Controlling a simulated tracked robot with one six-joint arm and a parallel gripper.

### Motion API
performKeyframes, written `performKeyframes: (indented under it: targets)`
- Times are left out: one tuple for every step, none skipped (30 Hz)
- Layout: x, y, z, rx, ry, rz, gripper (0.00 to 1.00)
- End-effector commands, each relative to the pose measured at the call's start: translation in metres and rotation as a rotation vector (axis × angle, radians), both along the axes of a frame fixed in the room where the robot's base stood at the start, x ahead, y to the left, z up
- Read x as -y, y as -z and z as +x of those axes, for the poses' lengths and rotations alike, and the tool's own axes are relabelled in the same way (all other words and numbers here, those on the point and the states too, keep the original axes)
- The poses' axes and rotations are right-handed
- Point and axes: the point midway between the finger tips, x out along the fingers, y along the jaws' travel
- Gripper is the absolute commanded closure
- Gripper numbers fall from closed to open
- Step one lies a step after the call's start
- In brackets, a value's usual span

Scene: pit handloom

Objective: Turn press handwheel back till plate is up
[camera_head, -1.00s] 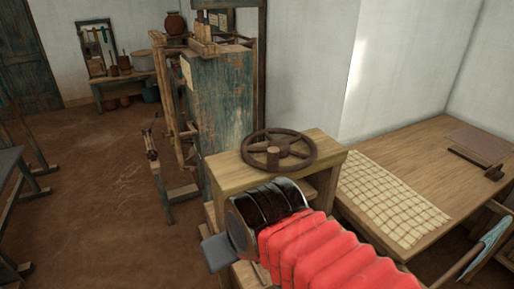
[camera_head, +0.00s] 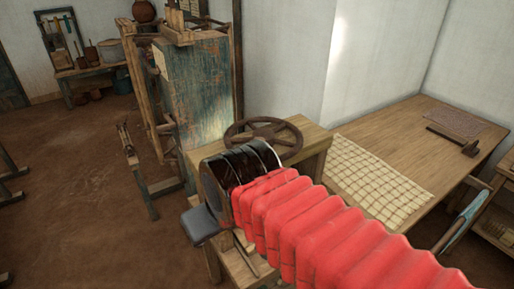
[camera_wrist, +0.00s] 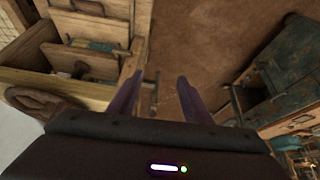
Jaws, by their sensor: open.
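The press handwheel (camera_head: 284,130) is a dark, rusty spoked wheel lying flat on top of the wooden press frame (camera_head: 318,145). My arm in its red sleeve covers the wheel's near part in the head view. In the wrist view, part of a brown rim, likely the wheel (camera_wrist: 40,104), shows at the left, beside my gripper (camera_wrist: 160,85). The gripper's two dark fingers are apart with nothing between them. In the head view the fingers are hidden behind my wrist. The press plate cannot be made out.
A wooden table (camera_head: 395,118) with a checked cloth (camera_head: 375,180) stands right of the press. A weathered blue-green cabinet (camera_head: 205,95) stands behind it, close to the left. The brown floor (camera_head: 80,200) at the left is mostly open.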

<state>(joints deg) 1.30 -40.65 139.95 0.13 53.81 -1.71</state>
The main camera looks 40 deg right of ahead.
Motion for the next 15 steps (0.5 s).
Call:
performKeyframes:
  targets:
    - [0.008, -0.007, 0.006, -0.012, 0.007, -0.004, 0.55]
    - [0.01, -0.012, 0.009, -0.021, 0.007, -0.008, 0.55]
    - [0.014, -0.018, 0.014, -0.034, 0.006, -0.014, 0.55]
    - [0.018, -0.024, 0.018, -0.043, 0.005, -0.018, 0.55]
    - [0.021, -0.03, 0.023, -0.055, 0.004, -0.022, 0.55]
    - [0.026, -0.037, 0.029, -0.07, 0.002, -0.028, 0.55]
    - [0.03, -0.043, 0.033, -0.081, 0.001, -0.032, 0.55]
    - [0.034, -0.049, 0.038, -0.094, -0.001, -0.036, 0.55]
    - [0.039, -0.056, 0.044, -0.11, -0.002, -0.04, 0.55]
    - [0.043, -0.061, 0.048, -0.122, -0.005, -0.044, 0.55]
    - [0.047, -0.067, 0.052, -0.134, -0.006, -0.046, 0.55]
    - [0.053, -0.073, 0.058, -0.15, -0.008, -0.049, 0.55]
    - [0.058, -0.078, 0.063, -0.162, -0.01, -0.052, 0.55]
    - [0.062, -0.083, 0.067, -0.174, -0.012, -0.053, 0.55]
    - [0.069, -0.089, 0.072, -0.189, -0.015, -0.056, 0.55]
